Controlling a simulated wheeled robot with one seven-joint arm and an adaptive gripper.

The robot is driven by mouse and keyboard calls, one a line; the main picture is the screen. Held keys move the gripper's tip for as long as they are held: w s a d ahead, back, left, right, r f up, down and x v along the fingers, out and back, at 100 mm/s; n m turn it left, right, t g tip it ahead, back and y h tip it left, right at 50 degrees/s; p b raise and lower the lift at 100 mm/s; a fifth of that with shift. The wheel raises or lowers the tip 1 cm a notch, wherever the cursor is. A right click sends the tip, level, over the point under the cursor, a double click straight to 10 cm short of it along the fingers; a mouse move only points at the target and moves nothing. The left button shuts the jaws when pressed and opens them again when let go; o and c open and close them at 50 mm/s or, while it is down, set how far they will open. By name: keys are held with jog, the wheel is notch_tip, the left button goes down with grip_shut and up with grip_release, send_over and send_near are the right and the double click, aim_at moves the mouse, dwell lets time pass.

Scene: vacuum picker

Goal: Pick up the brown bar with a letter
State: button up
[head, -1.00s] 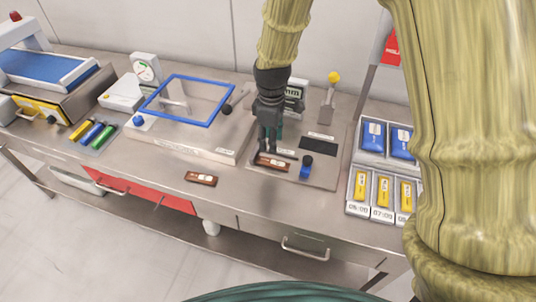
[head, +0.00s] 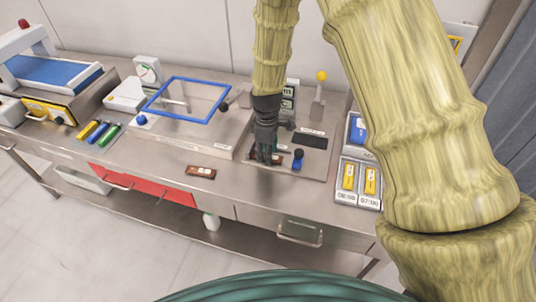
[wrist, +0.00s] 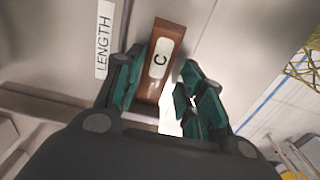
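A brown bar with a white label bearing the letter C (wrist: 159,58) lies on the grey plate of the measuring station. In the head view this bar (head: 278,160) is partly hidden by my fingers. My gripper (head: 266,158) points down at it. In the wrist view my gripper (wrist: 160,92) is open, with one green finger on each side of the bar's near end. The left finger is close against the bar; I cannot tell if it touches. A gap shows at the right finger. A second brown bar (head: 201,172) lies on the bench to the left; its marking is too small to read.
A raised box with a blue frame (head: 187,100) stands left of my gripper. A blue-and-black knob (head: 298,160) stands close on the right. A yellow-topped lever (head: 319,95) stands behind. A tray of yellow packets (head: 358,183) is farther right. The bench front is mostly clear.

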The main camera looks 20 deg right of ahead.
jog(key=shift+w+f, duration=0.5)
jog(key=shift+f, duration=0.1)
jog(key=shift+s+d+r, duration=0.1)
jog(key=shift+s+r, duration=0.1)
jog(key=shift+s, duration=0.15)
jog(key=shift+c, duration=1.3)
jog(key=c, duration=0.5)
jog(key=shift+c, duration=0.2)
jog(key=shift+r, duration=0.1)
